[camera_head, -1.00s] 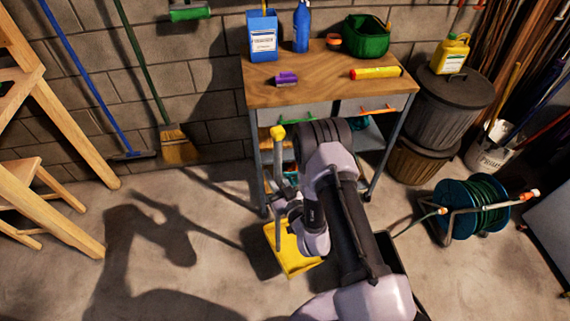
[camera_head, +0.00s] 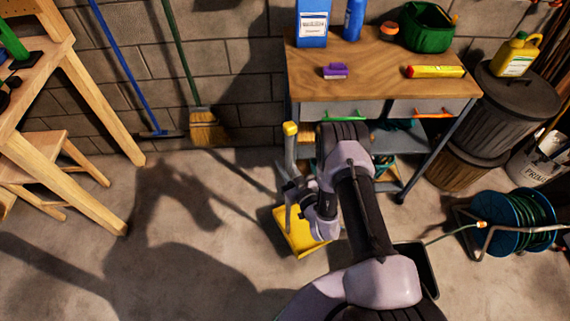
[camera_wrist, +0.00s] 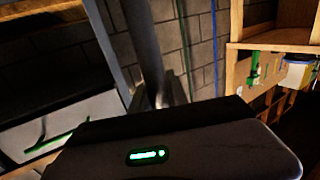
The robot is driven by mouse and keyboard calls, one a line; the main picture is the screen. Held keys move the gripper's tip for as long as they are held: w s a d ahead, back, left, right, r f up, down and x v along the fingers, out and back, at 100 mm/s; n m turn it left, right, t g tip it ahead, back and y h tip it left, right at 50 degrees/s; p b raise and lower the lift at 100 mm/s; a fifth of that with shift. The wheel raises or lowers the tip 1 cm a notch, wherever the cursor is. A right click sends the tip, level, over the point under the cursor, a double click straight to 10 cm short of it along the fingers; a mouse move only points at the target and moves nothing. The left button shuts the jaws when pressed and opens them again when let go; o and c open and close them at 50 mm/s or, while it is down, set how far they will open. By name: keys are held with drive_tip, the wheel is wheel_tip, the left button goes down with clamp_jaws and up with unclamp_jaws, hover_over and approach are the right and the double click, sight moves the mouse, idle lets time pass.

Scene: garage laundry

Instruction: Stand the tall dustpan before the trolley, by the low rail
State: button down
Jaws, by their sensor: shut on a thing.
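The tall dustpan has a yellow pan (camera_head: 292,240), a grey upright handle and a yellow top (camera_head: 290,128). It stands roughly upright in front of the trolley's left side; I cannot tell whether the pan touches the floor. My gripper (camera_head: 291,190) is shut on the handle, partly hidden by my arm. In the wrist view the grey handle (camera_wrist: 145,45) rises from the jaws (camera_wrist: 165,98). The trolley has a wooden top (camera_head: 385,82), drawers and grey legs; my arm hides part of its lower front. I cannot make out the low rail clearly.
A broom (camera_head: 208,128) and a blue-handled tool (camera_head: 128,70) lean on the wall at left. A hose reel (camera_head: 520,222) and dark bin (camera_head: 508,110) are at right.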

wheel_tip(320, 180, down, 9)
drive_tip(key=b, duration=0.5)
drive_tip(key=shift+f, duration=0.35)
idle(0.3)
drive_tip(key=c, duration=1.2)
unclamp_jaws()
